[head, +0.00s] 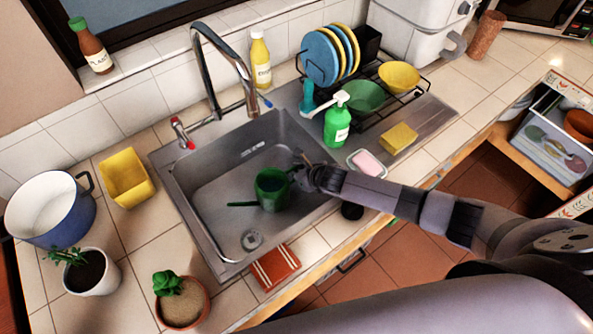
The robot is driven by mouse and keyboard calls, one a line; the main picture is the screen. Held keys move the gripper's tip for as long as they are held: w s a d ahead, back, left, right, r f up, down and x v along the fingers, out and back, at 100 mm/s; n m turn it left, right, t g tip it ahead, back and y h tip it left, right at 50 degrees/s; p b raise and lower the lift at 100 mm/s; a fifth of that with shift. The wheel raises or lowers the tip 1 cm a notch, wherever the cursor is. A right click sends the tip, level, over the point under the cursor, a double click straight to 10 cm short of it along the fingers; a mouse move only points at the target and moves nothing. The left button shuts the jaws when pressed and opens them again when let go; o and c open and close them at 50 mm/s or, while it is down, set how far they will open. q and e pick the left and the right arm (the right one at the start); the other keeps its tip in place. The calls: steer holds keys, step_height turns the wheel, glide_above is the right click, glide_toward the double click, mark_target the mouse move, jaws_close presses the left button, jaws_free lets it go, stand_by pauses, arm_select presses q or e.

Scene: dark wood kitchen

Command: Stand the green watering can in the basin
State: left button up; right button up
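The green watering can (271,190) is upright within the steel basin (215,190), towards its front right, with its spout pointing left. I cannot tell whether its base rests on the basin floor. My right gripper (303,168) is at the can's right side, by its handle, over the basin's right part. Its fingers are small, dark and partly hidden, so I cannot tell whether they are closed on the handle. My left gripper is not in view.
The tap (222,60) arches over the basin's back. A yellow container (126,178), blue pot (60,215) and potted plants (182,300) stand left.

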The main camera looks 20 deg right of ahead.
steer(key=o, duration=0.4)
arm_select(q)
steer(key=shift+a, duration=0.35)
arm_select(e)
steer(key=shift+r, duration=0.15)
steer(key=v, duration=1.2)
steer(key=shift+s, duration=0.1)
